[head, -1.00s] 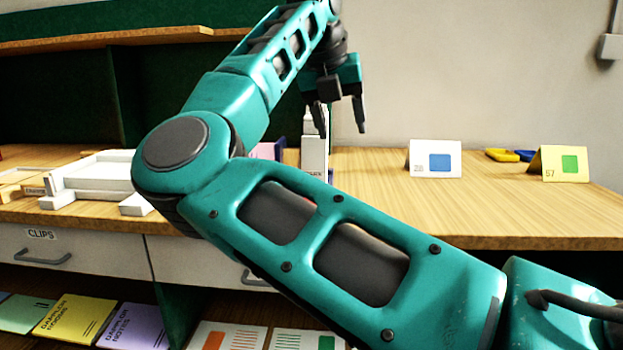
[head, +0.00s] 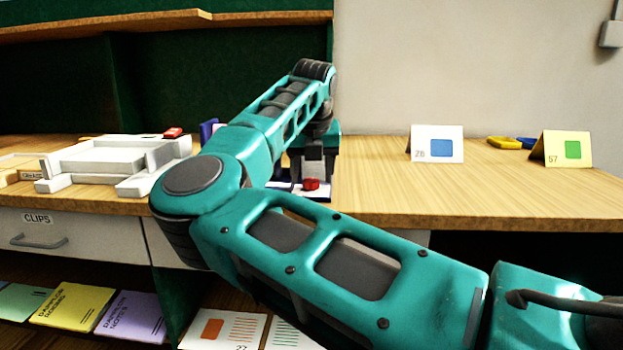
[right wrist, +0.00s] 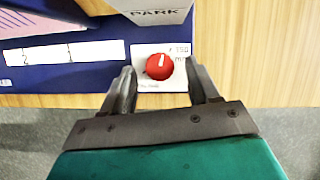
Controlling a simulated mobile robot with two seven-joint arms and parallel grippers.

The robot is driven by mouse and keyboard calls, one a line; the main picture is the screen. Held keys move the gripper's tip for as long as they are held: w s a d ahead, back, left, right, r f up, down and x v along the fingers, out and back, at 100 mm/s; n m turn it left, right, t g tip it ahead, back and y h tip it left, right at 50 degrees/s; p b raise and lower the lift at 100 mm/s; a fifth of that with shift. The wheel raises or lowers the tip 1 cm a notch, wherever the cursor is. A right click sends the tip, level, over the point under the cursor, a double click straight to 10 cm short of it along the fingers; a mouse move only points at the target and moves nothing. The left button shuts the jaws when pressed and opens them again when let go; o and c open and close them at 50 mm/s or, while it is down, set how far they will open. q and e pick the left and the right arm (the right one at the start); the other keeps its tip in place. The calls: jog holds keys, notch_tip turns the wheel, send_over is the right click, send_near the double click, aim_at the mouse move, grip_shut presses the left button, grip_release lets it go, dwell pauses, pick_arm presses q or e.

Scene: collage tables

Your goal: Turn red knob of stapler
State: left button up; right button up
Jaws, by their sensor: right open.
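The red knob (right wrist: 160,67) sits on a white plate at the front edge of the stapler's blue base (right wrist: 60,74) in the right wrist view. A white pointer line shows on its top. In the head view the knob (head: 311,184) shows just below my right gripper (head: 312,172). In the right wrist view my right gripper (right wrist: 163,85) is open, one finger on each side of the knob, with space between fingers and knob. I cannot tell whether the fingertips are level with it. The stapler's grey-white upper part (right wrist: 155,10) stands behind the knob. My left gripper is not in view.
The wooden table (head: 480,205) ends just in front of the stapler. A white tray-like frame (head: 100,160) lies to the left. My arm hides much of the middle.

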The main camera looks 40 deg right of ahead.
jog(key=shift+w+d+f, duration=0.1)
jog(key=shift+w+f, duration=0.05)
jog(key=shift+f, duration=0.35)
